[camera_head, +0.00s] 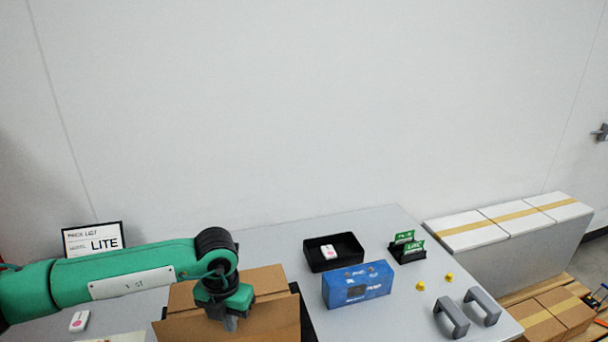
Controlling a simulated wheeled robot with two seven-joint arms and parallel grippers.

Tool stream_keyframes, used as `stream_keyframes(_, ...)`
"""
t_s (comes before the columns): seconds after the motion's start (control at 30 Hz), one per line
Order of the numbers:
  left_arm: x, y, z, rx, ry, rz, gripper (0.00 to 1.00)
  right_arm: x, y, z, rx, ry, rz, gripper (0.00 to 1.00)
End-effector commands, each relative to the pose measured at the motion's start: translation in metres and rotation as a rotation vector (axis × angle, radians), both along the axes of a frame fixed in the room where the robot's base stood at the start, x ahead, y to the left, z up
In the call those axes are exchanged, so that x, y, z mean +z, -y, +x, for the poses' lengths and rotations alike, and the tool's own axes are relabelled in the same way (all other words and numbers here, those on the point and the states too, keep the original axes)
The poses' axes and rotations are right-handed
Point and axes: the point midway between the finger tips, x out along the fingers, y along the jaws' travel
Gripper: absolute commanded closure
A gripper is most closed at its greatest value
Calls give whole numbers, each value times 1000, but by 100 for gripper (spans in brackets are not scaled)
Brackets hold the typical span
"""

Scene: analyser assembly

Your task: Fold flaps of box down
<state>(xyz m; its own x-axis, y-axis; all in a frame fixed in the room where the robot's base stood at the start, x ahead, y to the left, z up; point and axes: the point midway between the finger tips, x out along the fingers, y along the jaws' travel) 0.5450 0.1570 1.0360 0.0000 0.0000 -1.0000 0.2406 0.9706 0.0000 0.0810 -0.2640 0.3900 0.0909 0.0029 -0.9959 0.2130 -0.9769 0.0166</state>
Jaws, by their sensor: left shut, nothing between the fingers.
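The brown cardboard box (268,318) stands at the front of the grey table, cut off by the lower edge of the picture. A back flap (262,281) and a wide front panel or flap show on it; my arm hides part of its top. My left gripper (231,324) points down over the box, its fingers shut and empty. I cannot tell whether the fingertips touch the cardboard. My right gripper is out of view.
Right of the box are a blue box (357,286), a black tray (334,240) with a white item, a black holder with green cards (407,248), yellow knobs (420,287) and grey handles (451,318). A LITE sign (93,240) stands left.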

Motion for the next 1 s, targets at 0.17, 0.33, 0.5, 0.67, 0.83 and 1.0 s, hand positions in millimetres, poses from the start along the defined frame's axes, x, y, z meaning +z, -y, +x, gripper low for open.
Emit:
stream_keyframes(0.17, -1, -2, 7, 0, 1, 0, 100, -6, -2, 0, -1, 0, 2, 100)
stream_keyframes(0.33, -1, -6, 23, 1, 1, 0, 100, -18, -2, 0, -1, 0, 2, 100)
stream_keyframes(0.5, 1, -9, 31, -1, 0, 0, 100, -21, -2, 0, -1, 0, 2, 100)
stream_keyframes(0.67, -5, -12, 41, 1, 0, 0, 100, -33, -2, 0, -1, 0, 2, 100)
stream_keyframes(0.83, -10, -16, 57, 1, 0, -1, 100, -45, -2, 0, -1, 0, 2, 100)
stream_keyframes(1.0, -11, -18, 62, 0, 0, -1, 100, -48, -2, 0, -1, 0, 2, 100)
